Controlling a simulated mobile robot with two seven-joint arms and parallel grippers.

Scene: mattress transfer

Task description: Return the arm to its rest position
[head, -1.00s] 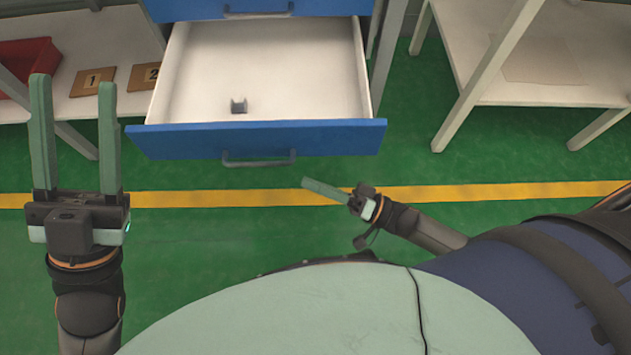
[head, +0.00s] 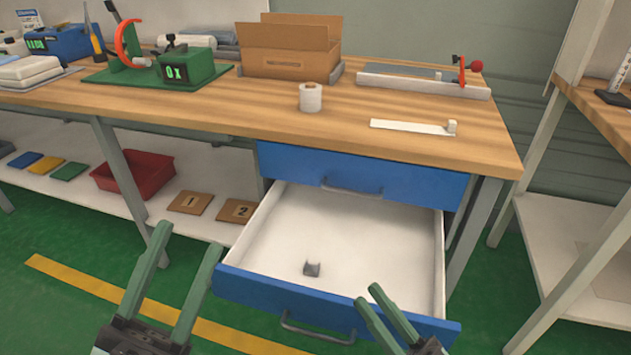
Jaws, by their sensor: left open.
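My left gripper (head: 186,238) is at the lower left in the head view, its two green fingers wide apart with nothing between them. It is left of the open blue-fronted drawer (head: 395,262). My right gripper (head: 367,295) is at the bottom, in front of the drawer's front panel and overlapping it in the picture.
A small grey block (head: 312,268) lies inside the drawer. The wooden workbench (head: 240,110) carries a cardboard box (head: 287,65), a white roll (head: 310,98) and a green device (head: 187,72). A red bin (head: 150,178) stands on the lower shelf. A second bench (head: 600,110) is at right.

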